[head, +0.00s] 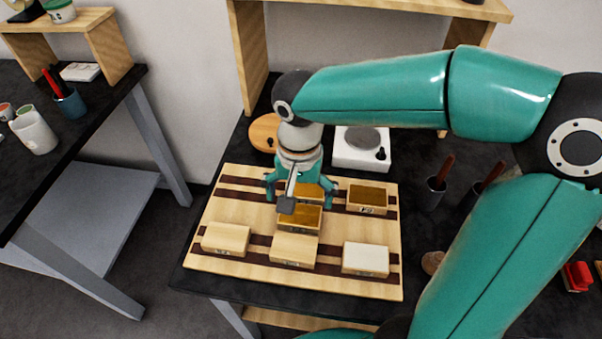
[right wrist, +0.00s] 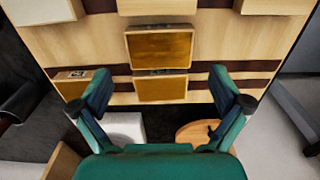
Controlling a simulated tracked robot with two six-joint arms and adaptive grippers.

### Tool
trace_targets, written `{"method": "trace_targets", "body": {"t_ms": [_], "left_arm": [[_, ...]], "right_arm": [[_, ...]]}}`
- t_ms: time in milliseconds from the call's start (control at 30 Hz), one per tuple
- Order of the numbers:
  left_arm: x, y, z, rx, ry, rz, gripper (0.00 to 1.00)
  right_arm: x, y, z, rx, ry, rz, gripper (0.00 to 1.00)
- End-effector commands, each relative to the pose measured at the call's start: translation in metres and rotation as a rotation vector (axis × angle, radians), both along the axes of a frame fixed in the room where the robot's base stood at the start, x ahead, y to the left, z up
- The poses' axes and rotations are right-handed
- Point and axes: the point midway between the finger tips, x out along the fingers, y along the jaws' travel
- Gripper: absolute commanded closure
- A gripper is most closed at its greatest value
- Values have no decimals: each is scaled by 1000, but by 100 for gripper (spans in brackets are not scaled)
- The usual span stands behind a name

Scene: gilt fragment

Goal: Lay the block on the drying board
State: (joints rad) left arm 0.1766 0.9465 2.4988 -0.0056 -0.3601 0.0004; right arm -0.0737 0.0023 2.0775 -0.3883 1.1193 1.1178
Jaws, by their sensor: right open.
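The drying board (head: 225,207) is a pale wooden board with dark stripes on the black table. Several blocks lie on it: a gold-topped block (head: 300,219) near the middle, one behind it (head: 308,194) on the far stripe, another at the far right (head: 367,197), and pale-topped ones (head: 293,248) along the front. My right gripper (head: 301,190) is open above the board's far part. In the right wrist view its fingers (right wrist: 160,78) stand either side of the far-stripe block (right wrist: 160,89), apart from it. The middle gold block (right wrist: 160,48) lies just beyond. My left gripper is out of view.
Behind the board are a round wooden disc (head: 264,132) and a white device with a grey round plate (head: 352,155). Dark cups with tools (head: 434,192) stand to the right. A wooden shelf (head: 250,60) rises behind. A separate table (head: 85,135) stands at the left.

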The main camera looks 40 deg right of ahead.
Motion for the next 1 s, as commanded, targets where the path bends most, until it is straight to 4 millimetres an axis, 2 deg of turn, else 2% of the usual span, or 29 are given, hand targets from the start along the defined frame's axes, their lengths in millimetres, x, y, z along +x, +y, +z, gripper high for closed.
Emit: {"method": "trace_targets", "body": {"t_ms": [33,100,333,500,1000], "left_arm": [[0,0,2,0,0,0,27],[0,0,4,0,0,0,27],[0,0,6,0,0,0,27],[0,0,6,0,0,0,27],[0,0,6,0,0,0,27]], "right_arm": [[1,0,13,0,-5,1,0],[1,0,27,0,-6,0,0],[1,0,56,1,-2,-1,0],[0,0,61,0,0,0,0],[0,-1,61,-1,1,-1,0]]}}
